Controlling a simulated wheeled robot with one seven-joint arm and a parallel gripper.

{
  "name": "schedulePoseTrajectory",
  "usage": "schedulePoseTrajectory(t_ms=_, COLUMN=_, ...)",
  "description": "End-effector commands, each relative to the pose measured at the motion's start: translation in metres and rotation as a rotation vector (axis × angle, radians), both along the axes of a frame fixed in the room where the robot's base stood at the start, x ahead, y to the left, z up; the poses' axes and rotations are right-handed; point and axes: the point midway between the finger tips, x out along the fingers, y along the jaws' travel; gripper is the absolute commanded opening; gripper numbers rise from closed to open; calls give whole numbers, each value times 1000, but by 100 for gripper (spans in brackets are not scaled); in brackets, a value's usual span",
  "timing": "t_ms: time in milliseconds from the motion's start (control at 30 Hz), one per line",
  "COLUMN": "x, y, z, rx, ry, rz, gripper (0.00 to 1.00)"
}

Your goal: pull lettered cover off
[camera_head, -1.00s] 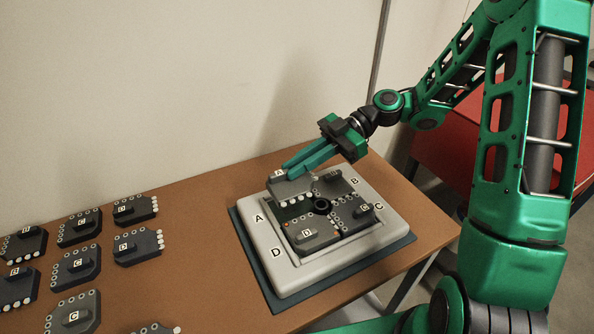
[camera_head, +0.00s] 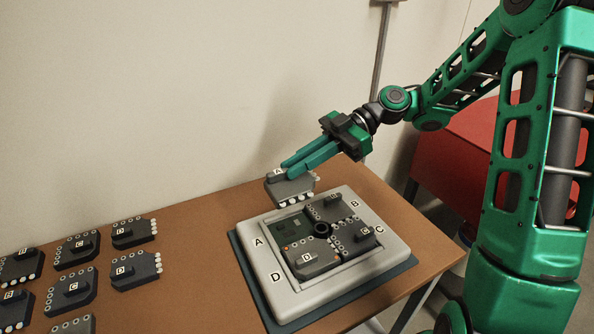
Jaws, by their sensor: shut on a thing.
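My gripper (camera_head: 287,171) is shut on the dark grey cover lettered A (camera_head: 291,187). The cover hangs above and behind the back edge of the light grey frame (camera_head: 268,288), clear of it. Its lower edge shows a row of pale round ends. In the frame, the A compartment (camera_head: 288,229) at the back left is open, with a dark green surface inside. Covers lettered B (camera_head: 331,206), C (camera_head: 363,236) and D (camera_head: 310,261) sit in the other compartments around a dark central hub (camera_head: 321,229).
The frame stands on a dark mat (camera_head: 263,303) on the brown table (camera_head: 195,246). Several similar lettered covers, such as a D cover (camera_head: 136,270), lie at the left. A wall (camera_head: 150,90) rises behind the table. A red cabinet (camera_head: 452,165) stands at the right.

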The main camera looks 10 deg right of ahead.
Motion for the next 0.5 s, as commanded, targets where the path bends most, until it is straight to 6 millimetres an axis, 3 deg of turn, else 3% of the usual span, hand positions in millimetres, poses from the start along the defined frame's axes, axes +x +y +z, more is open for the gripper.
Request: schedulePoseTrajectory(t_ms=500, x=0, y=0, z=36, rx=1, ry=-2, rz=1, gripper=0)
